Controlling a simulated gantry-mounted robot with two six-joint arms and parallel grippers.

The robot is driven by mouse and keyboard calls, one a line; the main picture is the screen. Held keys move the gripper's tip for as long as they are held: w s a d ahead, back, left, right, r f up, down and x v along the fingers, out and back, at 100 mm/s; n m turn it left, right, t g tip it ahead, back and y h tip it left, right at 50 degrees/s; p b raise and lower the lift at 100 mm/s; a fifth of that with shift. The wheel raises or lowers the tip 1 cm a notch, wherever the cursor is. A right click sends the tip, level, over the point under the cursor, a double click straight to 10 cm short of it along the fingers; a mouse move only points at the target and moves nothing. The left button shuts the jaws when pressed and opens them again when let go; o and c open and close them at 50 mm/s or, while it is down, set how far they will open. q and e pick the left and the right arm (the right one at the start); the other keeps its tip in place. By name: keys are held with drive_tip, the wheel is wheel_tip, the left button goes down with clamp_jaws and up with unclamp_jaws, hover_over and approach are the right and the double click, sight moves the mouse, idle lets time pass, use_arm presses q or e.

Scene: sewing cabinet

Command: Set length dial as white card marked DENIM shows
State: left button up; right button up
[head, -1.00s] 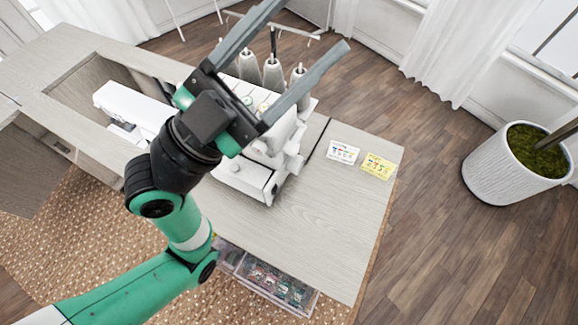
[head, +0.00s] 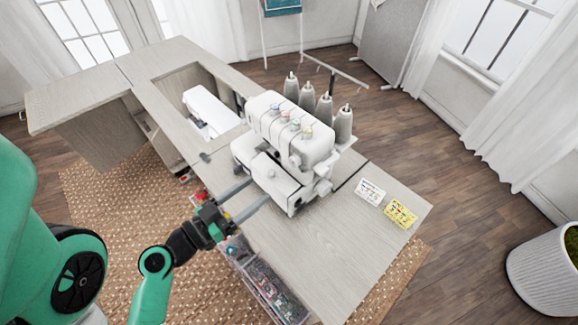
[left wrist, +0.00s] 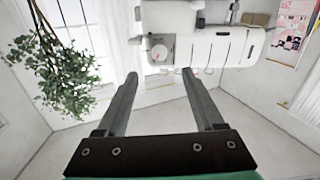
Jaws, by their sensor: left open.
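The white serger (head: 280,178) stands on the cabinet top. My right gripper is not in view.
A yellow card (head: 400,214) lies beside the white one. Thread cones (head: 324,108) stand behind the serger. A white sewing machine (head: 210,110) sits in the cabinet opening. The cabinet top (head: 310,245) is clear in front of the cards. A clear drawer (head: 272,290) is below.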

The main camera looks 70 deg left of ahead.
sight(292, 163)
use_arm(q)
drive_tip(key=p+x, duration=0.1)
drive_tip(key=x, duration=0.6)
drive_tip(key=p+x, duration=0.1)
drive_tip(key=x, duration=0.2)
drive_tip(key=shift+w+r+p, duration=0.15)
drive_tip(key=shift+r+p, duration=0.15)
drive_tip(key=shift+w+a+f, duration=0.15)
drive_tip(key=shift+w+a, duration=0.05)
drive_tip(key=shift+w, duration=0.3)
drive_tip(key=shift+c, duration=0.2)
clamp_jaws()
